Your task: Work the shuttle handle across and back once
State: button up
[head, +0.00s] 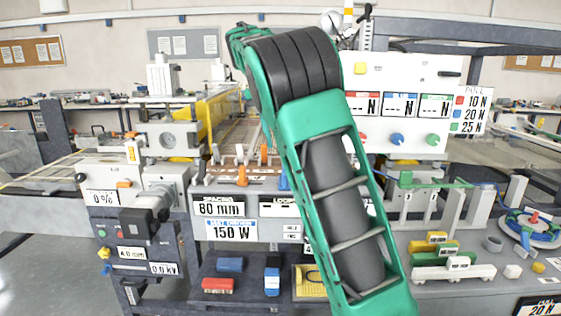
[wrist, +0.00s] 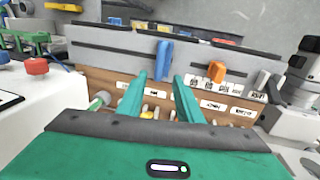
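A blue upright handle (wrist: 163,60) and an orange upright handle (wrist: 217,71) stand on a grey slotted rail (wrist: 115,52) in the wrist view. No readable label shows which one is the shuttle handle. My arm hides the gripper in the head view.
A labelled brown panel (wrist: 125,83) lies below the rail. In the head view, a white panel (head: 400,80) stands to the right of my arm, and coloured blocks (head: 218,285) lie on a lower shelf.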

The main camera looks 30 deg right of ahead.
jog(key=f, duration=0.4)
jog(key=s+d+f, duration=0.1)
jog(key=f, duration=0.2)
jog(key=shift+d+f, duration=0.1)
jog(key=shift+c, duration=0.4)
grip_shut()
